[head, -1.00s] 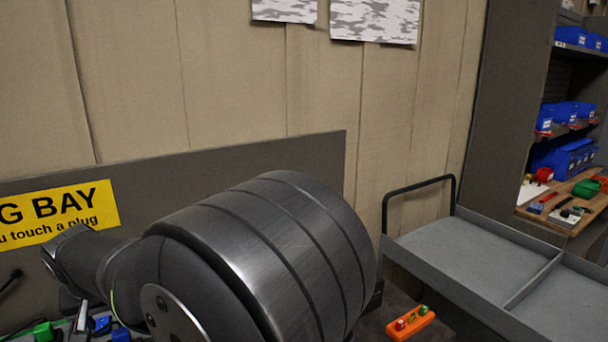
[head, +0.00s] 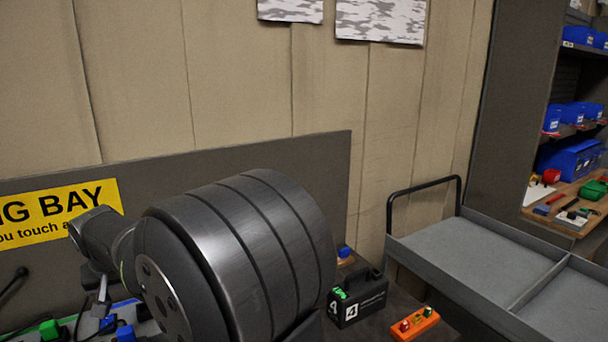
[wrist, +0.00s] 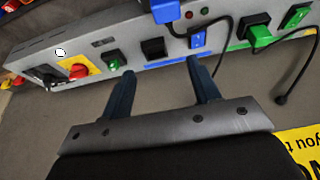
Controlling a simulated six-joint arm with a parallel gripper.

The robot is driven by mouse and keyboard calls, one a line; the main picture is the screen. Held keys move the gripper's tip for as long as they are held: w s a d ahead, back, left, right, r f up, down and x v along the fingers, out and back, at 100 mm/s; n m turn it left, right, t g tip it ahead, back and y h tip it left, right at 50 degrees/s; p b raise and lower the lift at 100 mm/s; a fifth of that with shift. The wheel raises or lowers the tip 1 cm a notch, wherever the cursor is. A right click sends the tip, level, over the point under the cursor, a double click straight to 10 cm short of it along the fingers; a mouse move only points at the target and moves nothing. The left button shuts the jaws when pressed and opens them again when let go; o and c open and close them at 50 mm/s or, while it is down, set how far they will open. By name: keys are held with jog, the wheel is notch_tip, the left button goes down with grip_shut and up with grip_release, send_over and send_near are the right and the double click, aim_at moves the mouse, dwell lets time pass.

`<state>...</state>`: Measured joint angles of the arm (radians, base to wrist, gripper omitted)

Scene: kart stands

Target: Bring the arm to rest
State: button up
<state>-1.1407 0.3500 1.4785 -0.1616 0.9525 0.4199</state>
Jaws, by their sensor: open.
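My gripper (wrist: 158,82) shows in the wrist view with its two dark blue fingers spread apart and nothing between them. Past the fingertips is a grey panel (wrist: 95,72) with switches, sockets and plugs; I cannot tell the exact gap to it.
The panel carries a blue plug (wrist: 198,38), a green plug (wrist: 258,36) and a red knob on yellow (wrist: 78,71). A black case marked 4 (head: 358,300) and an orange block (head: 413,324) stand right of my arm. A grey tray cart (head: 480,262) is farther right.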

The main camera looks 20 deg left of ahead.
jog(key=shift+w+d, duration=0.15)
jog(key=shift+w, duration=0.6)
jog(key=shift+w+d, duration=0.1)
jog(key=shift+w, duration=0.6)
jog(key=o, duration=0.7)
jog(key=shift+o, duration=1.3)
jog(key=shift+w+d, duration=0.1)
jog(key=w+d+r+m+t+h, duration=0.1)
jog(key=w+d+r+m, duration=0.1)
jog(key=w+d+m, duration=0.8)
jog(key=w+d+r+m+t+h, duration=0.1)
jog(key=w+d+r+m, duration=0.1)
jog(key=w+d+m, duration=0.8)
jog(key=w+a+f+n, duration=0.1)
jog(key=w+a+f, duration=0.2)
jog(key=f, duration=0.6)
jog(key=w, duration=0.2)
jog(key=shift+w, duration=0.3)
jog(key=shift+a+n, duration=0.15)
jog(key=shift+n, duration=0.15)
